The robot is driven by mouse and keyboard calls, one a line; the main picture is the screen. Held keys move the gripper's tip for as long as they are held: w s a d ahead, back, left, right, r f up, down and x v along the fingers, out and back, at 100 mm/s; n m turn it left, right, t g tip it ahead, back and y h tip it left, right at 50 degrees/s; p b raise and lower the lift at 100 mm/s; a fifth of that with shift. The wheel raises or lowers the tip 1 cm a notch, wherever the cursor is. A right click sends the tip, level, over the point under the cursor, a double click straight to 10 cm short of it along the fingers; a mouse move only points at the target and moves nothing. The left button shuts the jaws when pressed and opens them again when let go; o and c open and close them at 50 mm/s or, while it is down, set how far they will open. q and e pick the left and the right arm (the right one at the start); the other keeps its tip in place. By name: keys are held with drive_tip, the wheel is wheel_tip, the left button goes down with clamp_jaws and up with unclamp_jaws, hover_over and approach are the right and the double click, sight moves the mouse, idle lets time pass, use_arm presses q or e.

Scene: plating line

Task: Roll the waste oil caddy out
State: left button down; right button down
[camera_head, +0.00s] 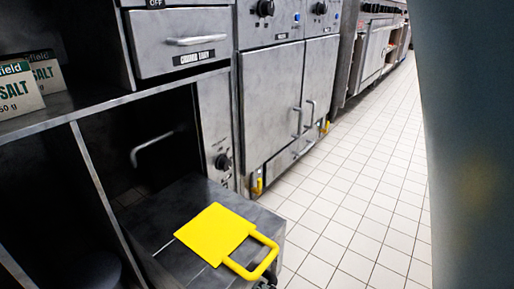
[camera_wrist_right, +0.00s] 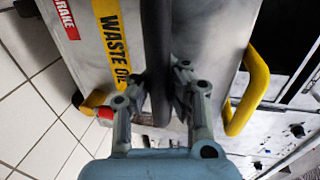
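The waste oil caddy (camera_head: 167,213) is a grey steel box in the lower middle of the head view, with a yellow flap and yellow loop handle (camera_head: 262,262) on top. The right wrist view shows its side (camera_wrist_right: 205,30) up close, with a yellow "WASTE OIL" label (camera_wrist_right: 112,40) and a red "BRAKE" label. A dark upright bar (camera_wrist_right: 157,50) on the caddy runs between the fingers of my right gripper (camera_wrist_right: 160,82). The fingers look closed against the bar from both sides. A wheel and red pedal (camera_wrist_right: 105,112) show low on the caddy. My left gripper is not in view.
Steel counters and cabinets (camera_head: 275,100) line the left and back. An open shelf at the left holds salt boxes (camera_head: 20,88). The white tiled floor (camera_head: 350,200) to the right of the caddy is clear.

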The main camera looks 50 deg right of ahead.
drive_tip(key=c, duration=1.2)
unclamp_jaws()
drive_tip(key=shift+r, duration=0.15)
